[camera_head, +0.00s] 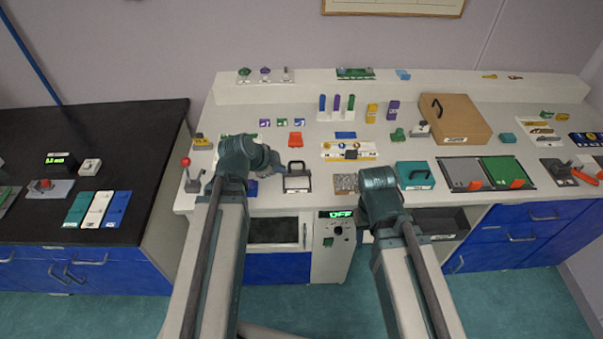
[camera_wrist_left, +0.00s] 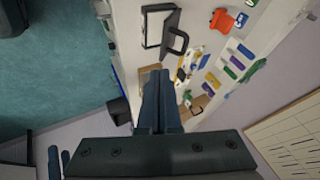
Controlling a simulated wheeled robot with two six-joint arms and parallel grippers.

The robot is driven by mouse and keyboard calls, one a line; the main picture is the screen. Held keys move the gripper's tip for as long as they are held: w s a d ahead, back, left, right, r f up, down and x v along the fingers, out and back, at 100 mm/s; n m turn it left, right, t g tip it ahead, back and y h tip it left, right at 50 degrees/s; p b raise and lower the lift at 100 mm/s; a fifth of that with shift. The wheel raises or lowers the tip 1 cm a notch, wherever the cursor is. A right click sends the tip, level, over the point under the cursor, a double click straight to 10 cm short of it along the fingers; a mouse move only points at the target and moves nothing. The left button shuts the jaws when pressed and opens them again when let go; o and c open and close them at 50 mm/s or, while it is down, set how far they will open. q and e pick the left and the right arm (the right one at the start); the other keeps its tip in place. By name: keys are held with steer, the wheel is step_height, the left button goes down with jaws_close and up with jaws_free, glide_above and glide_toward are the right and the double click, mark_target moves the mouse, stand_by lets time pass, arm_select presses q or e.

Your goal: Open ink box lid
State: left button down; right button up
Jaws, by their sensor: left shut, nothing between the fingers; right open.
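I cannot tell for sure which container is the ink box. A small white box with a black frame and raised black handle (camera_head: 297,183) stands near the bench's front edge, right of my left gripper (camera_head: 268,160). It also shows in the left wrist view (camera_wrist_left: 153,30), beyond the fingertips and apart from them. My left gripper's fingers are together and empty in the left wrist view (camera_wrist_left: 161,75). My right gripper is open, its fingertips largely hidden by its own wrist.
A large brown box with a handle (camera_head: 460,120) stands at the back right. Grey and green trays (camera_head: 503,170) lie near the right front. An orange-red item (camera_head: 295,139) and several small colored pieces clutter the bench. A black table (camera_head: 110,150) stands at left.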

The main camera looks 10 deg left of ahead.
arm_select(q)
steer(key=shift+w+f, duration=0.1)
steer(key=b, duration=0.9)
glide_toward(293, 174)
steer(key=w+d+f, duration=0.2)
steer(key=d+f, duration=0.1)
steer(key=f, duration=0.1)
steer(key=w, duration=0.1)
steer(key=w+p, duration=0.1)
steer(key=shift+w+a+r, duration=0.15)
steer(key=shift+w+r, duration=0.15)
steer(key=shift+r, duration=0.1)
steer(key=shift+w+a, duration=0.15)
steer(key=shift+w, duration=0.3)
